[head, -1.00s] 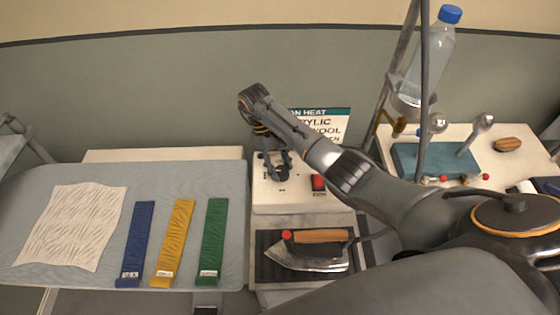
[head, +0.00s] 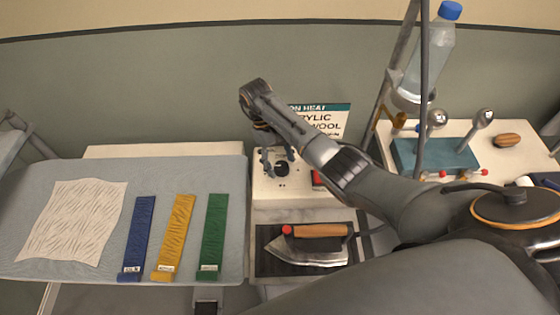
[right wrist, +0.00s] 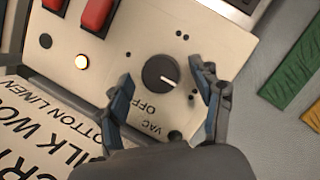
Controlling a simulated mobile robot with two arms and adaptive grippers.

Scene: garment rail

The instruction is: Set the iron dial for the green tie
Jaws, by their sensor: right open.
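The green tie (head: 213,235) lies at the right end of a row of ties on the ironing board, with a white label too small to read. The iron dial (head: 281,169) is a round black knob on a cream control box (head: 295,187). My right gripper (right wrist: 162,78) is open, with one finger on either side of the dial (right wrist: 160,72) and visible gaps; contact is not seen. The dial's white mark points right and slightly down in the right wrist view, near the words OFF and VAC. My left gripper is not in view.
The iron (head: 312,245) lies on a dark rest below the box. Blue (head: 139,235) and yellow (head: 175,235) ties and a white cloth (head: 72,220) share the board (head: 110,180). An iron heat sign (head: 325,120) stands behind, partly covered by my arm.

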